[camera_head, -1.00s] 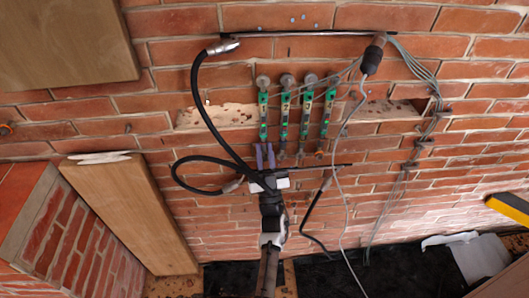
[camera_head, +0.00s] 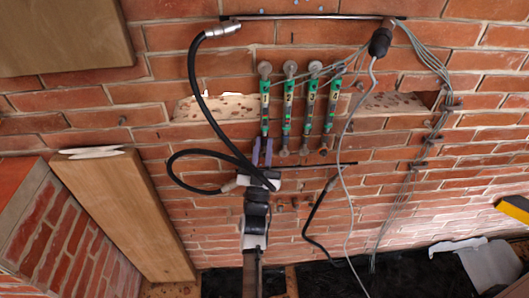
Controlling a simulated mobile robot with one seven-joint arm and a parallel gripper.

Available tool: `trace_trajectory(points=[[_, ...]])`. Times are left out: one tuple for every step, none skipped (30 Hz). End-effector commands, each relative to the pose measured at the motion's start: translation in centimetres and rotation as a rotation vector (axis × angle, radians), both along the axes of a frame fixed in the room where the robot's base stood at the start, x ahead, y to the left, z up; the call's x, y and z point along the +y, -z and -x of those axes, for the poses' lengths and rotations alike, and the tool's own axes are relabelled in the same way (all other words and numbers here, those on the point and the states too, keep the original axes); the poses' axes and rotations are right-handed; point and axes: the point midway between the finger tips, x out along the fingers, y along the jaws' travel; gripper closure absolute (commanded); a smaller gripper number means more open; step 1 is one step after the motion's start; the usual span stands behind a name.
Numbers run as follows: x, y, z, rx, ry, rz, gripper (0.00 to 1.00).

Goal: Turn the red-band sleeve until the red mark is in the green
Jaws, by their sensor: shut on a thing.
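Several green-faced rods with dark marks hang in a row on the brick wall. The leftmost green rod (camera_head: 265,98) ends low at my gripper (camera_head: 262,150). The purple fingers stand on either side of its lower end and are shut on it. The other green rods (camera_head: 287,107), (camera_head: 309,105) and (camera_head: 331,105) hang free to the right.
A black hose (camera_head: 196,95) loops from the left of the rods down to my wrist. A grey cable (camera_head: 345,150) and thin wires (camera_head: 440,90) hang to the right. A wooden board (camera_head: 120,210) leans at the left. A yellow tool (camera_head: 514,208) shows at the right edge.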

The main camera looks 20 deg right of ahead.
Motion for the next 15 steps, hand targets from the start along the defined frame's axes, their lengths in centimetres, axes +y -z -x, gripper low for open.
trace_trajectory(points=[[0.16, -0.05, -0.08, 0.0, 0.021, -0.002, 1.0], [0.17, -0.08, -0.08, 0.0, 0.035, -0.002, 1.0], [0.17, -0.09, -0.11, 0.001, 0.054, -0.002, 1.0], [0.16, -0.1, -0.12, 0.001, 0.066, -0.002, 1.0], [0.18, -0.14, -0.11, 0.001, 0.078, -0.001, 1.0], [0.18, -0.16, -0.13, 0.0, 0.093, -0.002, 1.0], [0.2, -0.16, -0.14, 0.001, 0.103, -0.001, 1.0], [0.2, -0.16, -0.14, 0.001, 0.113, -0.001, 1.0], [0.22, -0.14, -0.15, 0.001, 0.124, -0.001, 1.0], [0.23, -0.11, -0.18, 0.001, 0.131, 0.0, 1.0], [0.24, -0.09, -0.19, 0.002, 0.137, -0.001, 1.0], [0.26, -0.09, -0.19, 0.001, 0.145, 0.0, 1.0], [0.28, -0.09, -0.18, 0.001, 0.151, 0.001, 1.0], [0.28, -0.09, -0.17, 0.001, 0.153, 0.001, 1.0], [0.28, -0.07, -0.17, 0.001, 0.158, 0.001, 1.0]])
